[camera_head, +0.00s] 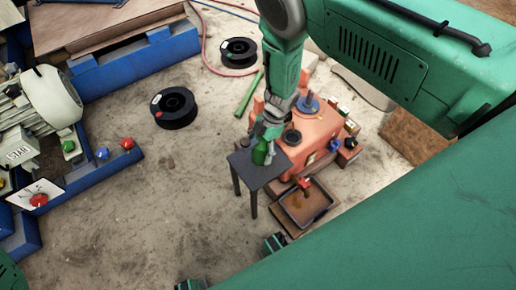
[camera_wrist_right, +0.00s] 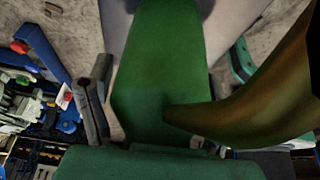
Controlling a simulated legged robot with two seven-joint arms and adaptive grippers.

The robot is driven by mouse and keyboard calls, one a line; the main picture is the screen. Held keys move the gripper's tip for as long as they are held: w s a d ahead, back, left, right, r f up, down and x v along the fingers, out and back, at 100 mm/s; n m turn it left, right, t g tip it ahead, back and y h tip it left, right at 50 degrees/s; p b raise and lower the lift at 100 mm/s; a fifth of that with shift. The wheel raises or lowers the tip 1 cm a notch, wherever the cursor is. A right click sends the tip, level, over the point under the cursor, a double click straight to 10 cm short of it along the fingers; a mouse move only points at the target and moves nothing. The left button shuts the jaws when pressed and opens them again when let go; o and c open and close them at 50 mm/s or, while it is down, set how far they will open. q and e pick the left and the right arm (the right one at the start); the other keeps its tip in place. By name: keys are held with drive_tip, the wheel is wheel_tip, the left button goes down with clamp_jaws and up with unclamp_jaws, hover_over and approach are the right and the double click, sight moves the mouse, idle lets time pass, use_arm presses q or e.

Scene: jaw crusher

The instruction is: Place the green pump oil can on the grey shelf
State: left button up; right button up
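The green pump oil can (camera_head: 261,154) is upright at the top of the small dark grey shelf (camera_head: 247,168); whether it bears on the shelf is too small to tell. My right gripper (camera_head: 268,132) comes down from above and is right at the can. In the right wrist view the can (camera_wrist_right: 165,70) fills the middle, very close. One dark finger (camera_wrist_right: 93,105) is left of it, with a narrow light gap beside the can. The other finger is mostly hidden, so the grip is unclear. A curved brown-green part (camera_wrist_right: 255,110) covers the right side.
An orange machine (camera_head: 297,152) stands close behind and right of the shelf. A tray with brown contents (camera_head: 329,205) is on the floor in front of it. Black spools (camera_head: 173,107) and blue frames (camera_head: 135,62) are to the left. The floor left of the shelf is clear.

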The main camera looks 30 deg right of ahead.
drive_tip(key=shift+r, duration=0.1)
drive_tip(key=p+v, duration=0.4)
drive_tip(key=v, duration=0.8)
drive_tip(key=s+a+f+m+t, duration=0.2)
drive_tip(key=s+a+m+t, duration=0.1)
drive_tip(key=s+m, duration=0.85)
drive_tip(key=s+d+r+m+h, duration=0.1)
drive_tip(key=s+d+m+h, duration=0.1)
drive_tip(key=s+m, duration=0.2)
drive_tip(key=s+d+r+m+g+h, duration=0.1)
drive_tip(key=s+m, duration=0.3)
drive_tip(key=s, duration=0.6)
drive_tip(key=shift+s+d+r+g+h, duration=0.2)
drive_tip(key=shift+s+d+g+h, duration=0.15)
drive_tip(key=shift+h, duration=0.45)
wheel_tip(320, 180, up, 8)
drive_tip(key=p, duration=0.8)
drive_tip(key=shift+w, duration=0.1)
